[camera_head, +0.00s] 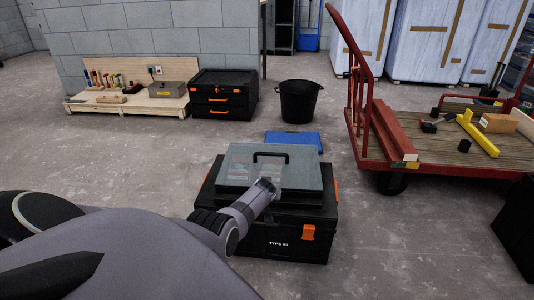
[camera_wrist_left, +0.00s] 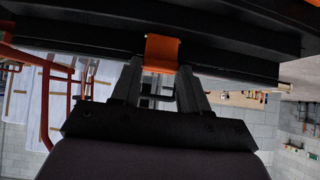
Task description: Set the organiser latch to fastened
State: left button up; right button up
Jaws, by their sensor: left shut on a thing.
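The organiser (camera_head: 240,165) has a grey see-through lid and a black carry handle, and lies on top of a black toolbox. In the left wrist view, which looks upside down, an orange latch (camera_wrist_left: 162,50) sits on the organiser's black front edge. My left gripper (camera_wrist_left: 160,72) is shut on the latch, with a fingertip at each side of it. In the head view my left gripper (camera_head: 268,188) is at the organiser's front edge and hides this latch. I cannot tell whether the latch is fastened. My right gripper is not in view.
The black toolbox (camera_head: 285,250) has orange latches on its front and right side. A blue case (camera_head: 295,138) lies behind it. A black bucket (camera_head: 299,102) and a drawer chest (camera_head: 222,95) stand further back. A red trolley (camera_head: 440,160) is at the right. Floor lies clear between.

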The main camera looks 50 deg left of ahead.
pick_arm(q)
jog(key=shift+w+a+r+g+h, duration=0.15)
jog(key=shift+w+a+g+h, duration=0.05)
jog(key=shift+g+h, duration=0.2)
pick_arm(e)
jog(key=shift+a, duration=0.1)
pick_arm(q)
jog(key=o, duration=1.1)
jog(key=shift+c, duration=0.2)
jog(key=p+v, duration=0.7)
jog(key=p, duration=0.1)
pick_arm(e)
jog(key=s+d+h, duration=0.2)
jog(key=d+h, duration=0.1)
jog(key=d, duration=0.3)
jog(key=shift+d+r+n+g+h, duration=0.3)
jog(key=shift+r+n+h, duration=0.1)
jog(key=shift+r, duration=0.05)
